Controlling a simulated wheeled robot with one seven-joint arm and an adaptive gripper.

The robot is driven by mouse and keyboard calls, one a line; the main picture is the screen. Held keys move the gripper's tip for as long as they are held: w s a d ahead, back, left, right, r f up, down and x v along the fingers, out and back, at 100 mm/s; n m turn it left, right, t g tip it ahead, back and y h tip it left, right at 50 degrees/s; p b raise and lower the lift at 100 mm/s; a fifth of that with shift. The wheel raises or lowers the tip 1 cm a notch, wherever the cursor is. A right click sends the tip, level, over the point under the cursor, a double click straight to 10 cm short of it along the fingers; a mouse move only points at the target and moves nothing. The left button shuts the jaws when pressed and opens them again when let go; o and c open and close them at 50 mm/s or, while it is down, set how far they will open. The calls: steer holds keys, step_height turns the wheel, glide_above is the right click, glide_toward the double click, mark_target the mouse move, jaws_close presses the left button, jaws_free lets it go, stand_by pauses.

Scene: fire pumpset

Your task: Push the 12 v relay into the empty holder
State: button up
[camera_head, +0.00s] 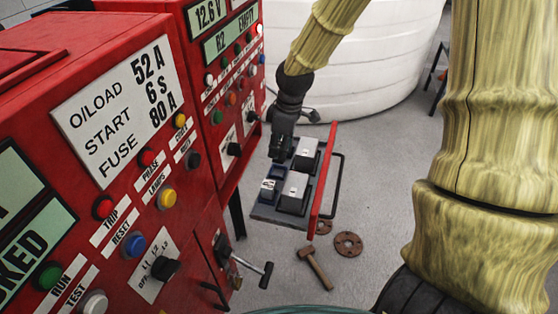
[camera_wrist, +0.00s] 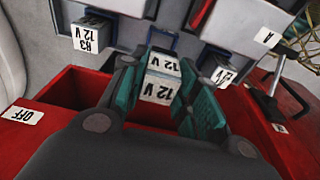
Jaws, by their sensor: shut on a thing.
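My gripper (camera_wrist: 163,95) is shut on a grey relay (camera_wrist: 160,82) with white "12 V" labels, held between its teal fingers. A blue holder (camera_wrist: 163,40) shows just beyond the relay; I cannot tell whether the relay touches it or sits partly in it. In the head view, my black gripper (camera_head: 281,155) points down at the open relay panel (camera_head: 262,213), over a blue holder (camera_head: 277,172). The held relay is hidden there by the fingers.
An "R3 12 V" relay (camera_wrist: 91,34) sits in a blue holder on the left in the wrist view, and another 12 V relay (camera_wrist: 222,76) on the right. Large grey blocks (camera_head: 293,192) crowd the panel. The red cabinet (camera_head: 205,180) stands close on the left.

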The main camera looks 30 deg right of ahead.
mark_target(279, 162)
steer(key=shift+w+a+f, duration=0.1)
steer(key=shift+w+f, duration=0.25)
steer(key=shift+f, duration=0.25)
steer(key=shift+w+f, duration=0.3)
steer(key=shift+f, duration=0.25)
steer(key=shift+s, duration=0.4)
steer(key=shift+s+f, duration=0.1)
steer(key=shift+f, duration=0.15)
steer(key=shift+w+f, duration=0.25)
steer(key=shift+f, duration=1.25)
steer(key=shift+c, duration=0.5)
steer(key=shift+s+f, duration=0.25)
steer(key=shift+s, duration=0.05)
jaws_close()
steer(key=o, duration=0.8)
jaws_free()
steer(key=o, duration=0.3)
steer(key=shift+w+f, duration=0.1)
steer(key=shift+w, duration=0.15)
steer(key=shift+o, duration=0.2)
